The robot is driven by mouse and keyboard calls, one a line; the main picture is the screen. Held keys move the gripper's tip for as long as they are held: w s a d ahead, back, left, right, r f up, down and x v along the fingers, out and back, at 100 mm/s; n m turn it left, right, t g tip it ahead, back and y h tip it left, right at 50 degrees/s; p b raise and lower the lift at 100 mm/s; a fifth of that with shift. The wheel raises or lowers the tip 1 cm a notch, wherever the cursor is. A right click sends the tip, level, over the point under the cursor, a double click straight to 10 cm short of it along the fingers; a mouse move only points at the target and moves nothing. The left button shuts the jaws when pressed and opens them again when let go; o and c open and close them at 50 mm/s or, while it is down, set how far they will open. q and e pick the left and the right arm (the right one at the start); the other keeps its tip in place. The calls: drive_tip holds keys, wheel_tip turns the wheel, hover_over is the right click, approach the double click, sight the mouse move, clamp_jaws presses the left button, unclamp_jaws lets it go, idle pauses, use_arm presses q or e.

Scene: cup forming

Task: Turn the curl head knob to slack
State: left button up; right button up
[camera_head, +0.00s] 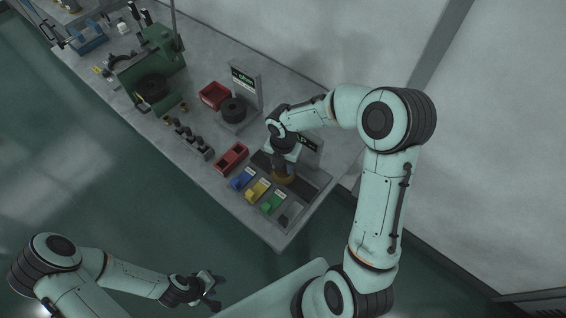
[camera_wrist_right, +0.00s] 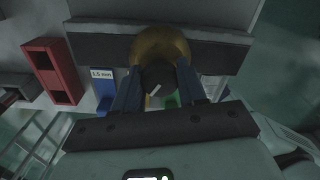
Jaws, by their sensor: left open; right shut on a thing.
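The curl head knob (camera_wrist_right: 158,78) is a dark round knob with a short white mark, in front of a brass-coloured round body (camera_wrist_right: 160,44). In the head view the brass body (camera_head: 285,179) shows at the right end of the bench, and my gripper mostly hides the knob. My right gripper (camera_head: 284,166) is shut on the knob; in the right wrist view its two fingers (camera_wrist_right: 158,82) stand on either side of it. The mark slants; I cannot read any scale. My left gripper (camera_head: 210,290) is open and empty, off the bench at the lower left.
Blue (camera_head: 242,179), yellow (camera_head: 257,190) and green (camera_head: 272,203) blocks lie along the bench's front edge beside the brass body. A red two-slot holder (camera_head: 232,158) stands to their left. A green machine (camera_head: 150,70) and a red bin (camera_head: 214,95) are further left.

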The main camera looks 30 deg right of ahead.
drive_tip(key=shift+w+r, duration=0.1)
drive_tip(key=o, duration=1.1)
drive_tip(key=shift+c, duration=0.2)
wheel_tip(320, 180, up, 13)
drive_tip(key=shift+r, duration=0.15)
